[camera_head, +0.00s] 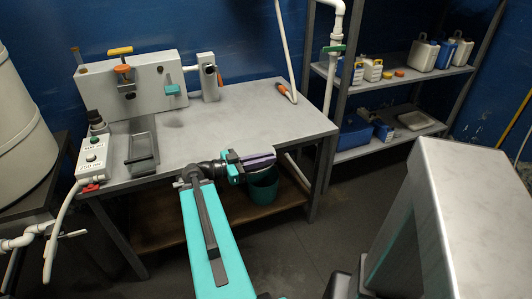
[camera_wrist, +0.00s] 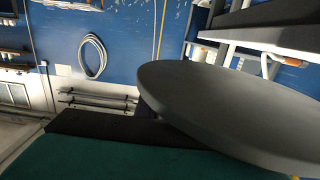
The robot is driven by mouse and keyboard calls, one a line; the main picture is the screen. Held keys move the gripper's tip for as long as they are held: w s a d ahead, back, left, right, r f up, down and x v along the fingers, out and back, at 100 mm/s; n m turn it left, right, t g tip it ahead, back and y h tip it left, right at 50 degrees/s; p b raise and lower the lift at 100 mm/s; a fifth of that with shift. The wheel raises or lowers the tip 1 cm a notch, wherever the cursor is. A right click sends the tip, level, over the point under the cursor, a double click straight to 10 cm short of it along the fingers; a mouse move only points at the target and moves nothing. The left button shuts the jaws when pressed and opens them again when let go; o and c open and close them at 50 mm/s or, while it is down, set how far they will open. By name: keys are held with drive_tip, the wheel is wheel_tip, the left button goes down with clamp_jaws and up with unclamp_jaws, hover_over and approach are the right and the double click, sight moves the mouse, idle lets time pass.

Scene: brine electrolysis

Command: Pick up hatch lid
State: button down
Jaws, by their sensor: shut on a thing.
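The hatch lid (camera_wrist: 235,105) is a grey, flat, round disc that fills the right half of the wrist view, tilted and close to the camera. In the head view a thin grey-purple slab, seen nearly edge-on, appears to be this lid (camera_head: 262,161). My gripper (camera_head: 247,163) is at the front edge of the grey table and is shut on the lid. A dark and teal part of my gripper (camera_wrist: 120,140) runs along the bottom of the wrist view. The lid hides part of the grip.
The grey metal table (camera_head: 235,120) carries a mounted panel (camera_head: 155,88) at its back left. A control box (camera_head: 93,155) stands at its left edge, near a large pale tank (camera_head: 22,110). Shelves (camera_head: 400,84) with jugs stand right. The tabletop's middle is clear.

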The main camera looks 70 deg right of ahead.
drive_tip(key=shift+s+a+r+p, duration=0.1)
drive_tip(key=shift+a+r+p, duration=0.15)
drive_tip(key=shift+p, duration=0.6)
drive_tip(key=shift+s+a+p, duration=0.15)
drive_tip(key=shift+a+p, duration=0.15)
drive_tip(key=shift+p, duration=0.9)
drive_tip(key=shift+s+a+f+p, duration=0.15)
drive_tip(key=shift+a+p, duration=0.2)
drive_tip(key=shift+p, duration=0.55)
